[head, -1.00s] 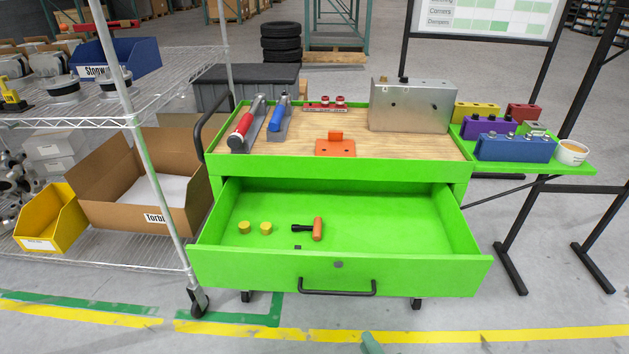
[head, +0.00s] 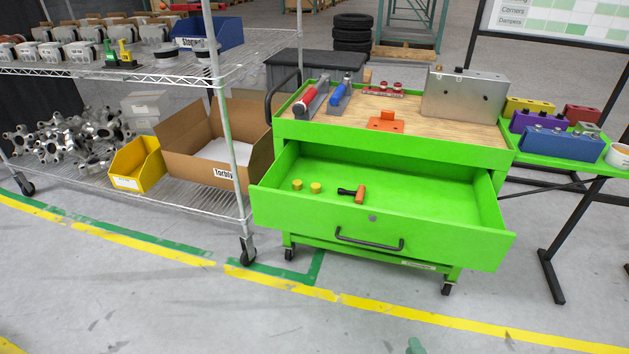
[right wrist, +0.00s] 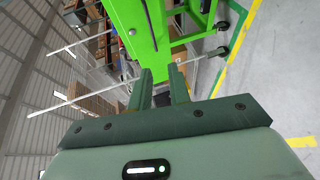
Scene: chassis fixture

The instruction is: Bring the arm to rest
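My right gripper (right wrist: 160,75) shows in the right wrist view with a gap between its two dark green fingers, and nothing is between them. In the head view only a small green tip of my right arm (head: 415,347) shows at the bottom edge, over the floor in front of the cart. My left gripper is in neither view. The green cart (head: 390,262) stands with its drawer (head: 430,195) pulled open. In the drawer lie two yellow caps (head: 306,186) and an orange-and-black tool (head: 354,193).
A wire shelf (head: 190,190) stands left of the cart, holding a yellow bin (head: 137,165) and an open cardboard box (head: 258,150). A side tray (head: 530,150) with colored blocks is at right. The floor in front (head: 230,310) is clear.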

